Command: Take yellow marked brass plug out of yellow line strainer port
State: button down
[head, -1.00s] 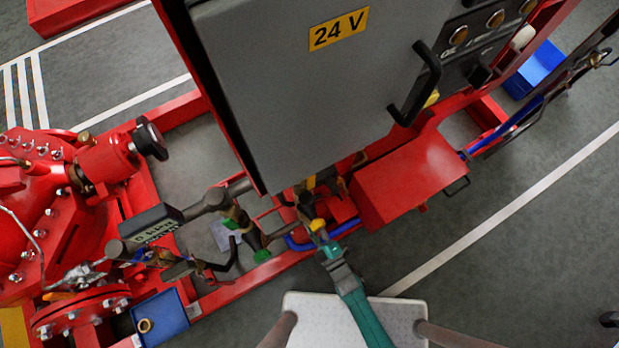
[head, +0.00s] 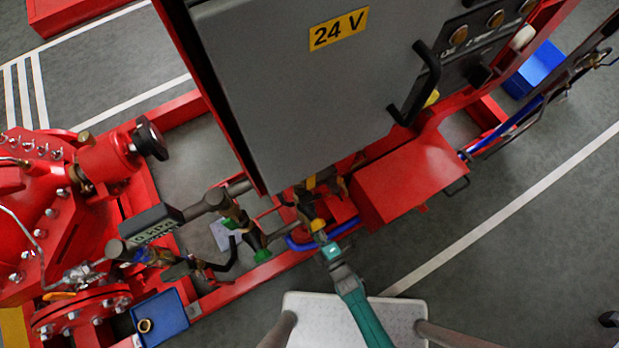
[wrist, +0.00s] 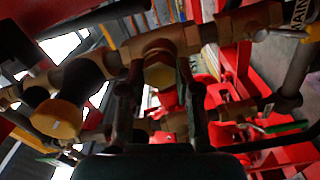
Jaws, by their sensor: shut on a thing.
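A hex-headed brass plug (wrist: 159,75) with a yellowish face sits under a brass fitting (wrist: 160,43) in the middle of the wrist view. My gripper (wrist: 160,82) has one dark finger on each side of the plug and is shut on it. The plug appears still against the fitting; whether it is loose cannot be told. In the head view my gripper (head: 314,222) reaches the pipework below the grey cabinet, its fingertips small and unclear.
The grey 24 V cabinet (head: 300,90) overhangs the pipework. A red box (head: 410,180) stands to its right, and a blue hose (head: 325,236) runs close by my gripper. A blue tray (head: 160,320) with a brass ring lies at lower left. Open floor lies at right.

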jog(key=shift+v, duration=0.95)
dwell(0.6)
jog(key=shift+v, duration=2.4)
jog(key=shift+w, duration=0.1)
